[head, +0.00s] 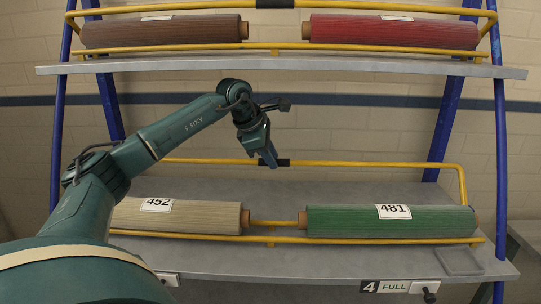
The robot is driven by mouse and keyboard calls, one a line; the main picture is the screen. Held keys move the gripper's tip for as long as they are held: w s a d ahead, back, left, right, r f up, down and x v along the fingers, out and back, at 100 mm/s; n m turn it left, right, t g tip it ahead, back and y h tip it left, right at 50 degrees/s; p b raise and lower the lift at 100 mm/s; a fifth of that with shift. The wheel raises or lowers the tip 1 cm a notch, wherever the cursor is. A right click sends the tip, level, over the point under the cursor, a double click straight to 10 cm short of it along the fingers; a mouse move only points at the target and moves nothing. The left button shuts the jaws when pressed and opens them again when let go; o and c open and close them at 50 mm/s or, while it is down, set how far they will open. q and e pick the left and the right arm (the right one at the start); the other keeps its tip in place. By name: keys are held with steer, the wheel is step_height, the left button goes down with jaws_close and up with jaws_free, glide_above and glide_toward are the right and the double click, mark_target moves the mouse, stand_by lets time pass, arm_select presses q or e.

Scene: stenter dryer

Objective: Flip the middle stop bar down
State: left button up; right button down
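A yellow stop bar (350,164) stands raised above the lower shelf in view, with a black grip (282,162) near its middle. Its right end bends down to the shelf at the right; my arm hides part of its left side. My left gripper (268,160) points down at the black grip, its fingertips overlapping the grip's left part. Whether the fingers touch or close on it is too small to tell. My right gripper is not in view.
Beige roll 452 (185,216) and green roll 481 (390,222) lie on the lower shelf (330,260) behind a low yellow rail (270,239). The upper shelf (280,64) holds a brown roll (160,32) and a red roll (395,33). Blue posts (500,160) flank the rack.

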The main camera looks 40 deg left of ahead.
arm_select(q)
jaws_close()
stand_by(0.4)
